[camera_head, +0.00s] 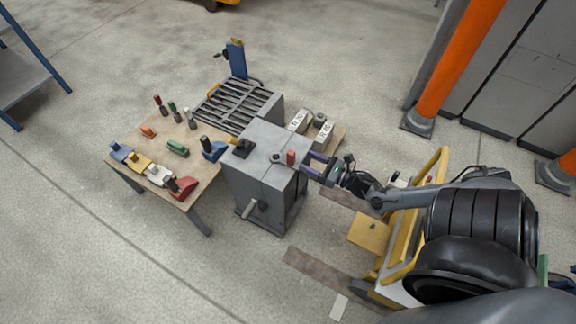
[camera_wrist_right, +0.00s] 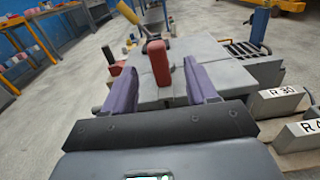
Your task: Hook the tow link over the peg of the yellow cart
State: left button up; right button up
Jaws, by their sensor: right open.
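The small yellow cart (camera_head: 139,162) stands on the wooden table at the left of the head view, between a blue cart (camera_head: 120,152) and a whitish cart (camera_head: 160,175). Its peg is too small to make out clearly. I cannot pick out the tow link for certain. My right gripper (camera_head: 309,165) is open at the right edge of the grey machine, far from the carts. In the right wrist view, a red upright handle (camera_wrist_right: 158,62) shows between its purple fingers (camera_wrist_right: 162,85), with gaps on both sides. My left gripper is not in view.
The grey machine (camera_head: 262,176) with a side crank stands between my right gripper and the wooden table (camera_head: 200,179). A slotted rack (camera_head: 237,104), a blue post (camera_head: 237,58) and labelled weights (camera_head: 300,121) stand behind. Red, green and blue pieces lie on the table.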

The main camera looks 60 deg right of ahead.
aim_at(295, 156)
jog(key=w+b, duration=0.2)
jog(key=w, duration=0.3)
jog(key=shift+w, duration=0.25)
jog(key=shift+w+f+b, duration=0.15)
jog(key=shift+w+b, duration=0.3)
jog(key=shift+b, duration=0.1)
jog(key=w+b, duration=0.1)
jog(key=w, duration=0.1)
jog(key=w+b, duration=0.1)
jog(key=w, duration=0.1)
jog(key=shift+w+a+r, duration=0.15)
jog(key=shift+a+r, duration=0.05)
jog(key=shift+c, duration=0.3)
jog(key=c, duration=0.9)
grip_shut()
jog(key=shift+r, duration=0.2)
